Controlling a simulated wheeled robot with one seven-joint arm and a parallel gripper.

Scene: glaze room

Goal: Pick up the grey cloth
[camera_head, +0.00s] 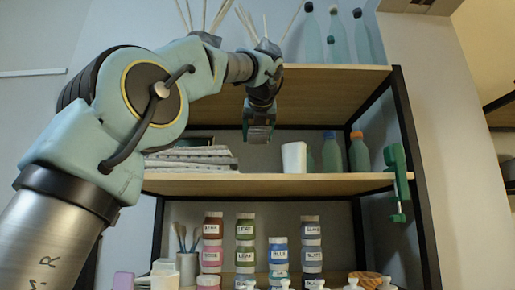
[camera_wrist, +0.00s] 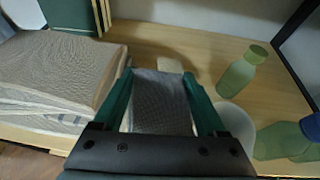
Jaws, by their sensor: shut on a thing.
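My gripper (camera_head: 259,138) is in front of the middle shelf opening, pointing down, above the shelf board. In the wrist view my gripper (camera_wrist: 157,78) has its two green fingers on either side of the grey cloth (camera_wrist: 160,104). The cloth is a small folded grey piece with a fine weave, pinched between the fingers. In the head view the cloth (camera_head: 259,134) shows as a small grey patch at the fingertips, and it appears clear of the board.
The middle shelf (camera_head: 250,184) holds a stack of folded pale fabric (camera_head: 190,158) at left, a white cup (camera_head: 294,157) and bottles (camera_head: 358,152) at right. A green clamp-like tool (camera_head: 398,175) hangs at the right edge. Labelled jars (camera_head: 245,254) stand below.

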